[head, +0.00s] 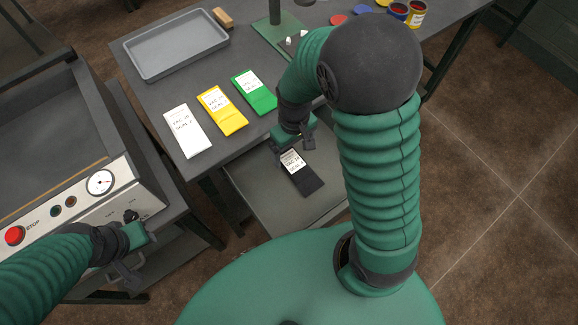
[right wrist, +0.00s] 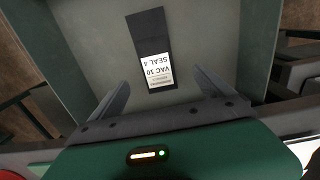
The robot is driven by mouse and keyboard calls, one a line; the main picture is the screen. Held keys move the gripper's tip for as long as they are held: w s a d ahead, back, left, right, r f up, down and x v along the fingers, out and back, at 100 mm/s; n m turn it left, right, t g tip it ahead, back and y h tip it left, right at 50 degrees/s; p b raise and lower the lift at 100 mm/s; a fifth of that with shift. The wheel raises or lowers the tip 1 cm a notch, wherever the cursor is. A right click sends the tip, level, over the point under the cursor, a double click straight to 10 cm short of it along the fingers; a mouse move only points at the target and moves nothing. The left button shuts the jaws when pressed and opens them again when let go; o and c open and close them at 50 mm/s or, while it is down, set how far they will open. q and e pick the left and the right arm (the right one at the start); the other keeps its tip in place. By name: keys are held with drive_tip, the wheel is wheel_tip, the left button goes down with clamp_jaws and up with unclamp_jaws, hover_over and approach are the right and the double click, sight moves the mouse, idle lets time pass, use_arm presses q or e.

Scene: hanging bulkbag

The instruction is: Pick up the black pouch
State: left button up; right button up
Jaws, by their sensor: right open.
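The black pouch (head: 305,180) lies flat on a grey lower surface below the table's front edge, with a white label at its upper end. In the right wrist view the pouch (right wrist: 149,33) lies ahead of the fingers, its label reading "VAC 10 SEAL 4". My right gripper (head: 296,146) is open and empty above the pouch's labelled end; it also shows in the right wrist view (right wrist: 160,80), its two fingers apart and not touching the pouch. My left gripper (head: 128,262) is beside the machine's front panel at the lower left; its jaw opening is unclear.
White (head: 187,131), yellow (head: 222,111) and green (head: 254,92) pouches lie on the table (head: 150,95), near a grey tray (head: 176,46). A machine with a red stop button (head: 15,235) and gauge stands at left. Paint cans (head: 414,14) stand at back right.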

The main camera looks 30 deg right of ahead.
sight(295, 164)
drive_tip(key=f, duration=0.3)
drive_tip(key=f+b, duration=0.1)
drive_tip(key=f, duration=0.1)
drive_tip(key=d+f, duration=0.1)
drive_tip(key=f, duration=0.2)
drive_tip(key=shift+f+b, duration=0.35)
drive_tip(key=shift+f, duration=0.25)
use_arm(q)
drive_tip(key=shift+d+x, duration=0.2)
drive_tip(key=shift+x, duration=0.8)
use_arm(e)
drive_tip(key=shift+a, duration=0.2)
drive_tip(key=shift+c, duration=0.8)
drive_tip(key=shift+d, duration=0.1)
drive_tip(key=c, duration=0.9)
use_arm(q)
drive_tip(key=shift+s+d, duration=0.1)
drive_tip(key=shift+s, duration=0.05)
use_arm(e)
drive_tip(key=c, duration=0.5)
